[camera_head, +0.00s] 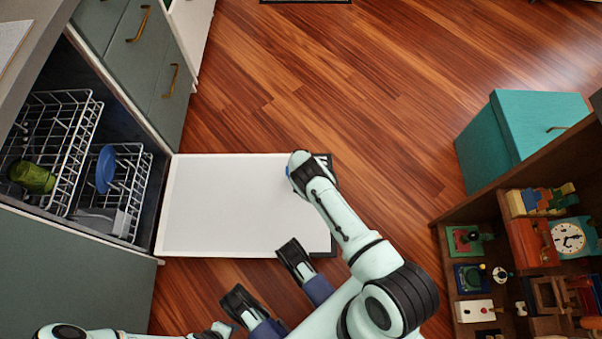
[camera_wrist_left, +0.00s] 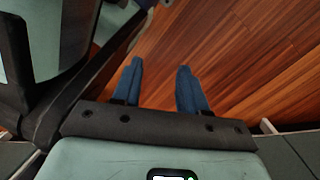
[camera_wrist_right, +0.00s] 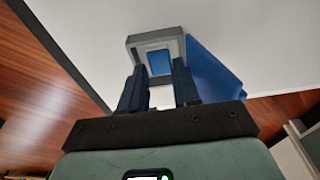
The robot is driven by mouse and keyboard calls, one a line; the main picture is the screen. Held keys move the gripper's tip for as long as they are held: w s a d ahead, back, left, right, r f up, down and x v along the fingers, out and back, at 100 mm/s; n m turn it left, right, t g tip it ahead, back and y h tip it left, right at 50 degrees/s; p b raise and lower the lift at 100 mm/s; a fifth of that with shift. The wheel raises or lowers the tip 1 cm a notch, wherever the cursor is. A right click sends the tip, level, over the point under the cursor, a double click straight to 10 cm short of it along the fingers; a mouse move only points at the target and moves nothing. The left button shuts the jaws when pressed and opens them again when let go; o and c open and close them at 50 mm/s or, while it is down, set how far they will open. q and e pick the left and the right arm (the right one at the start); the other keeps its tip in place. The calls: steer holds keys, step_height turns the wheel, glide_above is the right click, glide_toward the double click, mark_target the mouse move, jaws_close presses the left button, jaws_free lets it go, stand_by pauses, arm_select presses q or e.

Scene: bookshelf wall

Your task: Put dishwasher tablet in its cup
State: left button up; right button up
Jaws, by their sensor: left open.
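The tablet's cup (camera_wrist_right: 134,45) is a small grey frame on the white inside of the lowered dishwasher door (camera_head: 185,215). A blue flap-like panel (camera_wrist_right: 215,72) stands beside it. A small blue square (camera_wrist_right: 160,63) shows inside the frame; I cannot tell whether it is the tablet or the cup's floor. My right gripper (camera_wrist_right: 158,68) points down at the cup with its fingertips close to it. Its fingers are apart; whether they touch anything is unclear. In the head view its arm hides the cup. My left gripper (camera_wrist_left: 160,66) is open and empty above the wooden floor.
The dishwasher's racks (camera_head: 130,165) at the left hold a green glass (camera_head: 32,177) and a blue plate (camera_head: 105,168). Grey drawers (camera_head: 140,50) stand beyond. A shelf with toys (camera_head: 480,215) and a teal box (camera_head: 520,130) stand at the right. The wooden floor beyond the door is clear.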

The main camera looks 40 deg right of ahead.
steer(key=shift+o, duration=0.2)
step_height(320, 180, up, 12)
steer(key=s+p, duration=0.2)
steer(key=p, duration=0.3)
steer(key=shift+a+p, duration=0.3)
steer(key=shift+a, duration=0.1)
arm_select(q)
steer(key=w+d+r+t, duration=0.1)
steer(key=w+r+t, duration=0.2)
steer(key=w+r, duration=0.5)
steer(key=shift+w+d+r+m+t, duration=0.3)
steer(key=shift+w+d+r+t, duration=0.1)
steer(key=shift+w, duration=0.5)
arm_select(e)
steer(key=shift+w+a+r, duration=0.1)
steer(key=shift+a+r, duration=0.1)
steer(key=shift+r, duration=0.35)
steer(key=shift+w, duration=0.1)
